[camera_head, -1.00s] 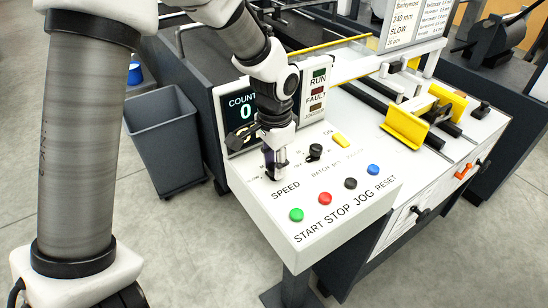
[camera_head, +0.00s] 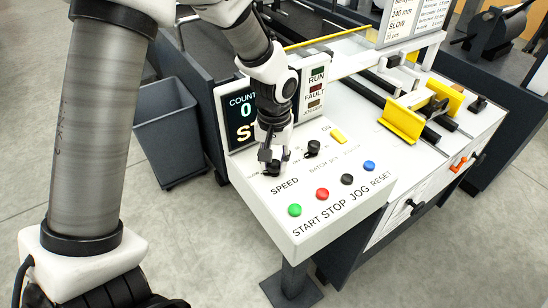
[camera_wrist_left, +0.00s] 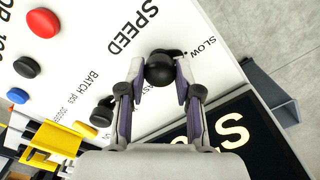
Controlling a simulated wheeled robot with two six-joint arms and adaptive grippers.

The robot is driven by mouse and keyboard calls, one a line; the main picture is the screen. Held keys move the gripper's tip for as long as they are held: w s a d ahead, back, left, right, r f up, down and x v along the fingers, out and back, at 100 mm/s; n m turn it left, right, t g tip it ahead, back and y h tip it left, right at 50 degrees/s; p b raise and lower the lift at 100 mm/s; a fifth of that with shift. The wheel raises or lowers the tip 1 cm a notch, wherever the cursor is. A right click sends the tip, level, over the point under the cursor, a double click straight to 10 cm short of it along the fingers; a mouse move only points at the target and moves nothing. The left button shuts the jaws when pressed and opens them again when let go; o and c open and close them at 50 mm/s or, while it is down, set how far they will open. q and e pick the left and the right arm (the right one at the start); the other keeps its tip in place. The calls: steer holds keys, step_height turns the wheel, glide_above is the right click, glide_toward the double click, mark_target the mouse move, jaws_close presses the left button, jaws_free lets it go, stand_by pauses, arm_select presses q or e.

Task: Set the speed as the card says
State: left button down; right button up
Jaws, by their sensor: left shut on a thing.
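The black speed knob (camera_wrist_left: 160,69) is on the white control panel (camera_wrist_left: 70,50), between the words SPEED and SLOW in the left wrist view. My left gripper (camera_wrist_left: 160,85) is shut around it, one finger on each side. In the head view the left gripper (camera_head: 271,166) points down at the panel by SPEED and mostly hides the knob. I cannot tell the knob's exact setting. The card (camera_head: 405,20) stands above the machine at the top; it reads 240 mm and SLOW in its left column. My right gripper is not in view.
The batch knob (camera_head: 312,147) and a yellow switch (camera_head: 338,137) are close to the right. Green (camera_head: 295,210), red (camera_head: 322,194), black (camera_head: 347,179) and blue (camera_head: 369,166) buttons line the front. The counter screen (camera_head: 242,115) stands right behind the gripper. A grey bin (camera_head: 168,130) is left.

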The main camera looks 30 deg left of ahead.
mark_target(274, 163)
arm_select(q)
steer(key=shift+f, duration=0.1)
stand_by(0.4)
steer(key=c, duration=0.8)
jaws_free()
step_height(274, 163, up, 12)
steer(key=shift+w, duration=0.1)
